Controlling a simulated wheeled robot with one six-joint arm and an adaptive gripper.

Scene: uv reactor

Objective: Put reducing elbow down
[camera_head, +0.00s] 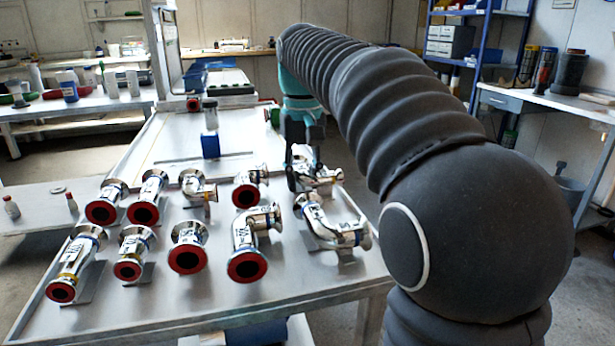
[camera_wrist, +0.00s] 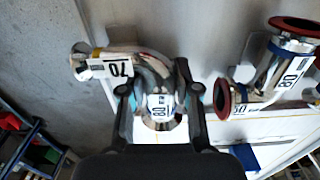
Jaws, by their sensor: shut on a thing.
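The reducing elbow (camera_wrist: 150,68) is a shiny curved metal pipe with white labels, one reading 70, and blue and yellow bands. My gripper (camera_wrist: 156,92) is shut on it in the wrist view, one finger on each side. In the head view my gripper (camera_head: 305,172) points down over the right back of the pipe-fitting group, and the elbow (camera_head: 325,176) shows partly behind the fingers. It is low over the grey table (camera_head: 180,300); I cannot tell whether it rests on it.
A bent fitting (camera_head: 335,222) lies just in front of the elbow, and another (camera_head: 248,190) stands to its left. Several red-ended fittings (camera_head: 187,247) fill the table's front and left. The table's back middle is mostly clear.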

